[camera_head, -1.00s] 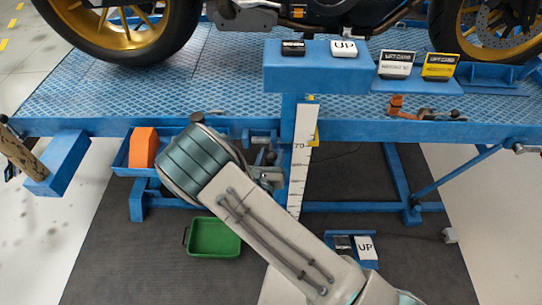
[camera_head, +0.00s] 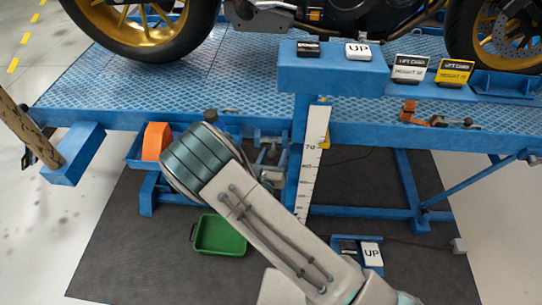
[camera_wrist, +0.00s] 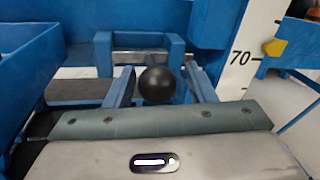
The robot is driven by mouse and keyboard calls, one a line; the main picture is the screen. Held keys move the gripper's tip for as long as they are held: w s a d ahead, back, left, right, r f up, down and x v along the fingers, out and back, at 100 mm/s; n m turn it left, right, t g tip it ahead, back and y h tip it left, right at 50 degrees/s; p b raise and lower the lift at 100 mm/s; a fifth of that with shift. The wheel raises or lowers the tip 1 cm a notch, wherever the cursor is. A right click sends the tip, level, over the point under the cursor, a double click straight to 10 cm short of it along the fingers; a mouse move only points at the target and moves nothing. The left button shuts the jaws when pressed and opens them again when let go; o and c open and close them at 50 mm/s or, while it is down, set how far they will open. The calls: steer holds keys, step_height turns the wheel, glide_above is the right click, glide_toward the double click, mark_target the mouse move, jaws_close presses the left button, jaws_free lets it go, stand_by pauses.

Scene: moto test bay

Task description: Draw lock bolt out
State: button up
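The lock bolt's round black knob (camera_wrist: 157,84) shows in the middle of the wrist view, in front of a blue bracket (camera_wrist: 140,42) on the lift. My gripper (camera_wrist: 160,72) is open, with one finger on each side of the knob. A gap shows between the knob and each finger, so it is not clasped. The bolt's shaft is hidden behind the knob. In the head view, my wrist covers most of the gripper, and the knob cannot be clearly made out beside the scale post.
A white scale (camera_head: 312,150) marked 70 stands close right of my gripper. An orange block (camera_head: 156,141) sits in a blue bin at left. A green tray (camera_head: 219,235) lies on the dark mat. The blue lift table (camera_head: 240,92) bears a motorcycle (camera_head: 340,15) above.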

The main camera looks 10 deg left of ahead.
steer(key=shift+s+a, duration=0.1)
steer(key=shift+s, duration=0.4)
steer(key=s, duration=1.3)
steer(key=shift+a, duration=0.2)
steer(key=shift+b, duration=0.3)
step_height(320, 180, down, 5)
steer(key=w+n+t+y+b, duration=0.15)
steer(key=t+b, duration=0.25)
steer(key=b, duration=1.1)
steer(key=x, duration=0.9)
steer(key=b+x, duration=0.1)
steer(key=x, duration=0.3)
steer(key=shift+w+d+r, duration=0.15)
steer(key=shift+d+r, duration=0.15)
steer(key=shift+d, duration=0.05)
